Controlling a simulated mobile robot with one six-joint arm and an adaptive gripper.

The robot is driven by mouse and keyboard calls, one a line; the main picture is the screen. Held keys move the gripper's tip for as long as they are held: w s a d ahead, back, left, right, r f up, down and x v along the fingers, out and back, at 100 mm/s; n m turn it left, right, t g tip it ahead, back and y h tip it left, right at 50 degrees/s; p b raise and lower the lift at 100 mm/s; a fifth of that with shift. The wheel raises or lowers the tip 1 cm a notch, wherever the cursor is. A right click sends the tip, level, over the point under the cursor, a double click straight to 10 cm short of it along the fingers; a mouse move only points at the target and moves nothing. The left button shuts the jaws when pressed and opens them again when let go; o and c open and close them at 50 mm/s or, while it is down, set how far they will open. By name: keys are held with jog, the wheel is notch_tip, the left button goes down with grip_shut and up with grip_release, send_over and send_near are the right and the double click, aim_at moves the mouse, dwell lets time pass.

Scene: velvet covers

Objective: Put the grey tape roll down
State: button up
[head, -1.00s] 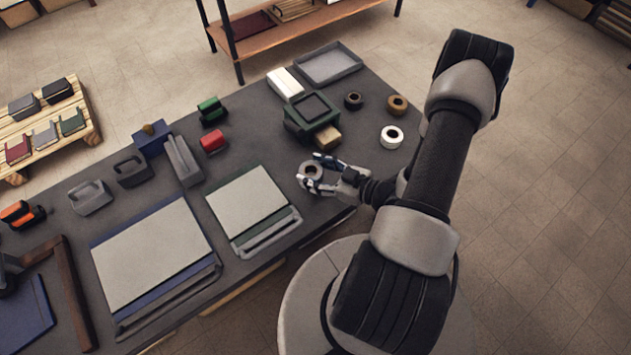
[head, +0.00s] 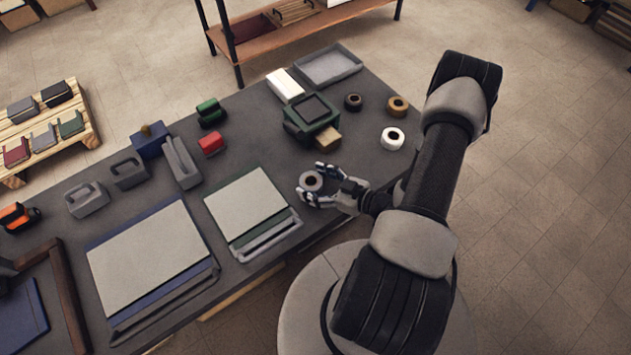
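The grey tape roll (head: 311,181) is at the near edge side of the dark table, right of the green-edged board, with its hole facing up. My gripper (head: 313,183) reaches in from the right, with one finger on the far side of the roll and one on the near side, shut on it. The roll looks level and low over the tabletop; I cannot tell whether it touches the surface.
A white tape roll (head: 392,138), a brown roll (head: 397,106) and a dark roll (head: 353,102) stand at the right. A green device (head: 311,117) with a tan block (head: 328,139) is behind the gripper. The green-edged board (head: 248,207) lies to the left.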

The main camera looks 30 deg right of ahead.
jog(key=shift+o, duration=0.2)
jog(key=shift+r, duration=0.2)
jog(key=shift+s+d+r+p, duration=0.1)
jog(key=shift+s+d+p, duration=0.1)
jog(key=shift+s+p, duration=0.1)
jog(key=p+v, duration=0.2)
jog(key=v, duration=0.9)
jog(key=shift+s, duration=0.2)
jog(key=shift+a, duration=0.1)
